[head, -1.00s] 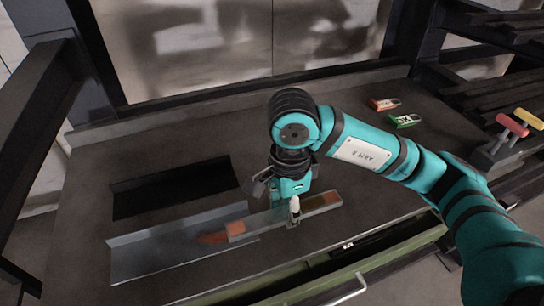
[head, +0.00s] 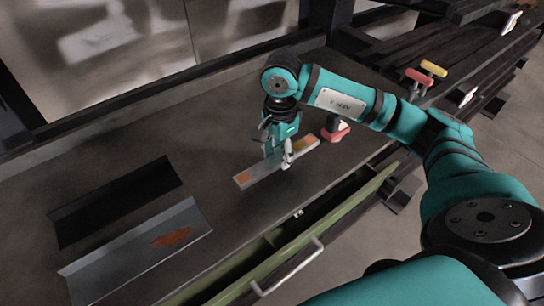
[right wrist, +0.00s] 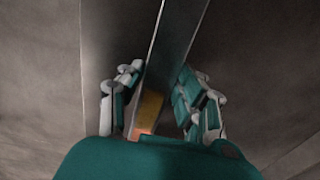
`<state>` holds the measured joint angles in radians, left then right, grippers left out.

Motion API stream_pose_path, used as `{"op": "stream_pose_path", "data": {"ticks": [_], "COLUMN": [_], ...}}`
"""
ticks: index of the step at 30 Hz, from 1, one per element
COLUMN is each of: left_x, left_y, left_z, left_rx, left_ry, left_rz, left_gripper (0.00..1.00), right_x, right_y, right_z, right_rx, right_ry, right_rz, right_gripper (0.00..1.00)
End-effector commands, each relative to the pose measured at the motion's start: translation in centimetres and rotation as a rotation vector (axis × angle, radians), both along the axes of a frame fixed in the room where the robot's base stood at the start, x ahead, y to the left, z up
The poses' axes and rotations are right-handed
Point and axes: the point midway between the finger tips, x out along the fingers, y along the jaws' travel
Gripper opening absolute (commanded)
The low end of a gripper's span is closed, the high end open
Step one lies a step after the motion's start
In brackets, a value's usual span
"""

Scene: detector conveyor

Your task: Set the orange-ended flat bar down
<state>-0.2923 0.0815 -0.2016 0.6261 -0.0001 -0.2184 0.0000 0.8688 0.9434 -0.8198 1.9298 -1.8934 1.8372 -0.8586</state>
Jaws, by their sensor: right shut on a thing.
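The flat bar (head: 262,171) is grey with orange patches near both ends. It lies slantwise over the dark workbench, right of the two trays. My right gripper (head: 284,161) is shut around its middle from above. In the right wrist view the bar (right wrist: 178,35) runs between the two fingers of the right gripper (right wrist: 160,103), with an orange patch low in the picture. Whether the bar touches the bench or hangs just above it I cannot tell. My left gripper is not in view.
A grey angled tray (head: 115,262) with a rusty patch and a black tray (head: 85,215) lie at the left. A red object (head: 335,133) is just beyond the bar's right end. Red and yellow handles (head: 420,76) stand farther right. A green drawer (head: 345,205) is open in front.

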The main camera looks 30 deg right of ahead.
Motion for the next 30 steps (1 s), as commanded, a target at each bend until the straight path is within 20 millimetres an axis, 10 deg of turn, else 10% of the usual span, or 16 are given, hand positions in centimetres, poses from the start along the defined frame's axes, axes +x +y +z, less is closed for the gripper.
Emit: {"op": "stream_pose_path", "data": {"ticks": [20,21,30], "left_x": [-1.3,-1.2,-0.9], "left_y": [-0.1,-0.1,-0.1], "left_z": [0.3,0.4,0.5], "left_rx": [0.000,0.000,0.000], "left_ry": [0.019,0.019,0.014], "left_rz": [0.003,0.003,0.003], "left_gripper": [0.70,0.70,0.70], "right_x": [0.0,-0.1,-0.1], "right_y": [0.1,0.1,0.1], "right_z": [-3.5,-3.6,-3.6], "right_rx": [0.000,0.000,0.000], "right_ry": [-0.004,0.000,0.001], "right_rz": [0.000,0.000,0.000], "right_gripper": [0.00,0.38,0.58]}}
